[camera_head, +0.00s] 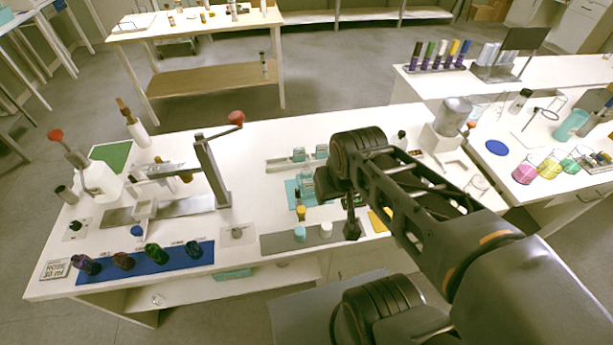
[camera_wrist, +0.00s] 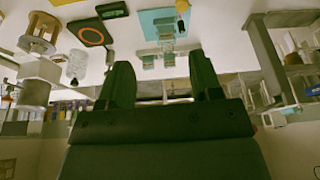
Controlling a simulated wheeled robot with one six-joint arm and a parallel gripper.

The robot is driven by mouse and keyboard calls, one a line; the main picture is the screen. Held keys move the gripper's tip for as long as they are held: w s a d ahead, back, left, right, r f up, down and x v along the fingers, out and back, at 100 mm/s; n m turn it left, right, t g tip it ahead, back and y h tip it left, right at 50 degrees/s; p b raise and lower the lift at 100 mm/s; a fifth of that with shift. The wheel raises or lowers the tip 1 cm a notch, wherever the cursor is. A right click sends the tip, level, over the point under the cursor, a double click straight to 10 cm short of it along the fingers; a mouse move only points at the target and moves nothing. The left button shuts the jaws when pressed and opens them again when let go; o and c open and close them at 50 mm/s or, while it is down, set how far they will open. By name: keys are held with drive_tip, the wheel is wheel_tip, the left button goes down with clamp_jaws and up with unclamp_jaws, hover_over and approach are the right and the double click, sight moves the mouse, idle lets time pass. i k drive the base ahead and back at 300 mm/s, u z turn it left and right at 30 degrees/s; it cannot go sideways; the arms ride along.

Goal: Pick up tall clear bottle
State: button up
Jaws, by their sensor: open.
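My gripper (camera_head: 352,224) hangs over the right part of the near white table in the head view, partly hidden by my arm. In the wrist view its two dark fingers (camera_wrist: 161,75) stand well apart with nothing between them. The wrist view looks inverted, with the tabletop at the top. A clear, ridged bottle (camera_wrist: 77,66) shows there left of the fingers; I cannot tell if it is the tall clear bottle. Small clear, teal-tinted bottles (camera_wrist: 169,60) sit near a teal mat (camera_wrist: 153,24) beyond the fingers. Similar bottles (camera_head: 299,154) show left of my arm in the head view.
A blue mat (camera_head: 140,263) with several dark bottles lies at the front left. A metal lever press (camera_head: 215,175) stands behind it. A grey mat (camera_head: 272,243) lies front centre, with a teal-topped jar (camera_head: 299,234). A grey-white machine (camera_head: 452,118) stands right of my arm.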

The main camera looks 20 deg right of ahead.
sight(305, 171)
drive_tip(key=k, duration=0.5)
drive_tip(key=u, duration=1.5)
drive_tip(key=i, duration=0.95)
drive_tip(key=z, duration=1.85)
